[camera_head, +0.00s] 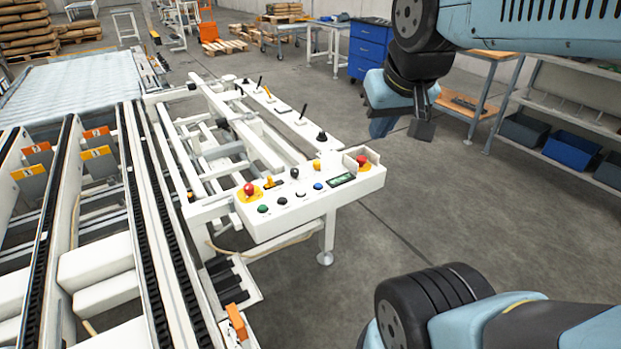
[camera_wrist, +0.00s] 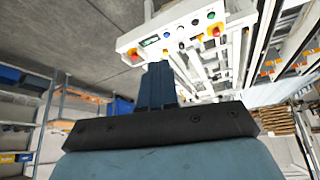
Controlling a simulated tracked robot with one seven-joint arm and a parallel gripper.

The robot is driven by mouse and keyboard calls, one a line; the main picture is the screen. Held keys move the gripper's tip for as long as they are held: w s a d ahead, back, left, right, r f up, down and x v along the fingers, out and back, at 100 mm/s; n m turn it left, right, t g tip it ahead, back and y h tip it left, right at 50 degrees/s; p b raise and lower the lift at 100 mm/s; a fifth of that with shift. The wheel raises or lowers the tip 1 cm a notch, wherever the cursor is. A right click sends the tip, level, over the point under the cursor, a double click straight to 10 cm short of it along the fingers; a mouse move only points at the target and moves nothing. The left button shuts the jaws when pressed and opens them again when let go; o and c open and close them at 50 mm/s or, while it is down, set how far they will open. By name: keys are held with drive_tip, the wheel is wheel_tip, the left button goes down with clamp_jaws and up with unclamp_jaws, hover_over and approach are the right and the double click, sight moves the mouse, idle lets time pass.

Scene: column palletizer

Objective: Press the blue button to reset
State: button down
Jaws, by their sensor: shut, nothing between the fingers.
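The blue button (camera_head: 318,186) is on the sloping top of a white control panel (camera_head: 310,213), between a white button and a small green display. In the wrist view the blue button (camera_wrist: 166,35) shows near the top, beyond the fingertips. My gripper (camera_head: 382,128) is above and to the right of the panel in the head view, apart from it, with its blue fingers pointing down. In the wrist view my gripper (camera_wrist: 157,66) has its fingers together and empty. Nothing touches the button, and it is not hidden.
Red stop buttons (camera_head: 249,189) on yellow bases sit at both panel ends. Green, black and white buttons and a black knob (camera_head: 294,173) are close by. Upright levers (camera_head: 303,112) stand behind. A conveyor (camera_head: 130,200) lies left. Floor right of the panel is clear.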

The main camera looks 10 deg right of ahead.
drive_tip(key=w+d+f+m+h, duration=0.1)
drive_tip(key=w+d, duration=0.1)
drive_tip(key=w, duration=0.4)
drive_tip(key=w+d+f+m+h, duration=0.1)
drive_tip(key=w+d+f, duration=0.1)
drive_tip(key=w, duration=0.4)
drive_tip(key=m+t+y, duration=0.2)
drive_tip(key=t+y, duration=0.1)
drive_tip(key=y, duration=0.3)
hover_over(320, 186)
wheel_tip(320, 186, down, 24)
drive_tip(key=shift+f, duration=0.1)
drive_tip(key=shift+f, duration=0.1)
drive_tip(key=shift+f, duration=4.3)
